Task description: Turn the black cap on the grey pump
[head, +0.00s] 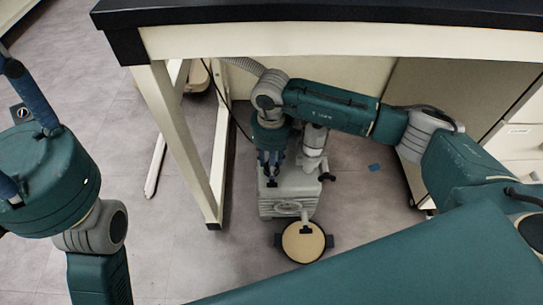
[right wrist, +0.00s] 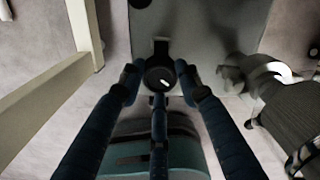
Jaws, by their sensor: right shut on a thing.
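The grey pump (head: 289,190) stands on the floor under the bench. My right gripper (head: 270,176) points down over its top. In the right wrist view the black cap (right wrist: 160,77) is a round knob with a small white mark, on the pump's grey body (right wrist: 195,30). The blue fingers of my right gripper (right wrist: 158,88) are closed around the cap. In the head view the cap is hidden by the fingers. My left gripper (head: 14,130) is at the left edge, its blue fingers spread and partly cut off by the frame, with nothing seen between them.
The black-topped bench (head: 330,15) hangs over the pump, with a cream leg (head: 185,150) to its left. A round tan-faced part (head: 303,242) is in front of the pump. A grey hose (head: 243,64) runs behind. Open floor (head: 150,220) lies left.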

